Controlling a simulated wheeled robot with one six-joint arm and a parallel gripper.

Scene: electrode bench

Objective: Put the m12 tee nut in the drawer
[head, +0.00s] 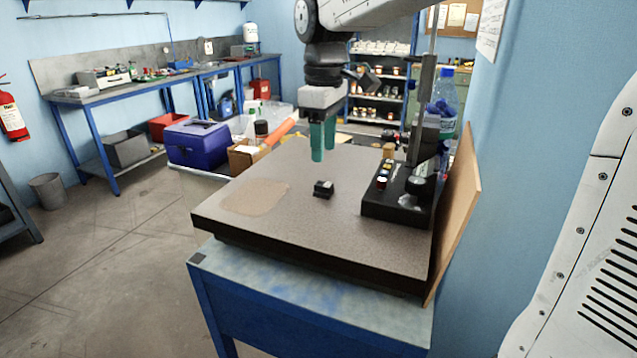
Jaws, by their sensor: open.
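A small dark block (323,188), which looks like the m12 tee nut, sits on the speckled grey slab (300,236) near its middle. My gripper (323,153) has two teal fingers pointing down and is open. It is above the slab and shows a little higher than the block in the picture, apart from it. Nothing shows between the fingers. I cannot make out a drawer in this view; the front of the blue bench (255,318) under the slab shows no clear drawer opening.
A black stand (395,212) with knobs and an upright column stands at the slab's right side. A wooden board (457,210) leans against the right edge. A brownish stain (254,197) marks the slab's left part, which is otherwise clear. A blue box (198,145) is behind left.

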